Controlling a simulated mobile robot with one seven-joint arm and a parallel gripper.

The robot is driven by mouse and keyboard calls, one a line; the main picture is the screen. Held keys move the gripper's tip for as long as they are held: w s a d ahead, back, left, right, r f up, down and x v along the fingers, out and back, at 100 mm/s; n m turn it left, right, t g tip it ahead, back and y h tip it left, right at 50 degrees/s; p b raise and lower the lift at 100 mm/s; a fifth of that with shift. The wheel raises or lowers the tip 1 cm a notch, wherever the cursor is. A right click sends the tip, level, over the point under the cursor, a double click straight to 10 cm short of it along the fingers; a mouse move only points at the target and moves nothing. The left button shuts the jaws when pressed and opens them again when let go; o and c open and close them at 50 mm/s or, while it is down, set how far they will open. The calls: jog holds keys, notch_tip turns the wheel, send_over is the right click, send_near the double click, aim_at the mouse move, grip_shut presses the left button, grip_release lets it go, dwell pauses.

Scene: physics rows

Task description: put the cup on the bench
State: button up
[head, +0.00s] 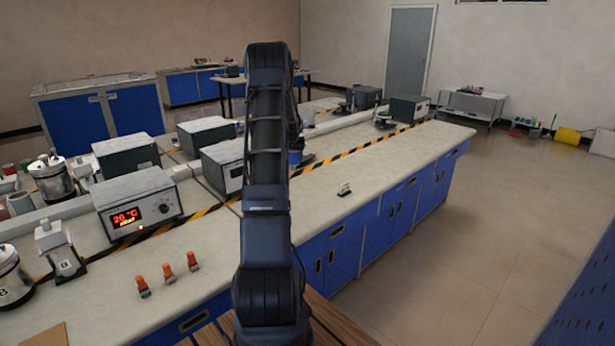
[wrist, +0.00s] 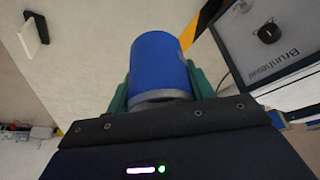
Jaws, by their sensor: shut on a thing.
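A blue cup (wrist: 158,65) with a grey rim is held between the green fingers of my gripper (wrist: 161,88) in the wrist view. The gripper is shut on it. In the head view a small blue part of the cup (head: 294,158) shows just right of my arm, and my arm hides the gripper. The bench (head: 400,165) has a pale top and blue cabinets. The cup is over the bench top, which also shows in the wrist view (wrist: 90,70). I cannot tell whether the cup touches the top.
A box device (head: 225,165) stands close left of the cup. A heater with a red display (head: 138,205) and several orange-topped items (head: 168,273) stand at the left. The bench top right of my arm is largely clear.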

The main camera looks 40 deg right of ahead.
notch_tip(320, 180, down, 15)
jog(key=shift+r, duration=0.15)
dwell(0.4)
jog(key=o, duration=1)
jog(key=shift+c, duration=0.2)
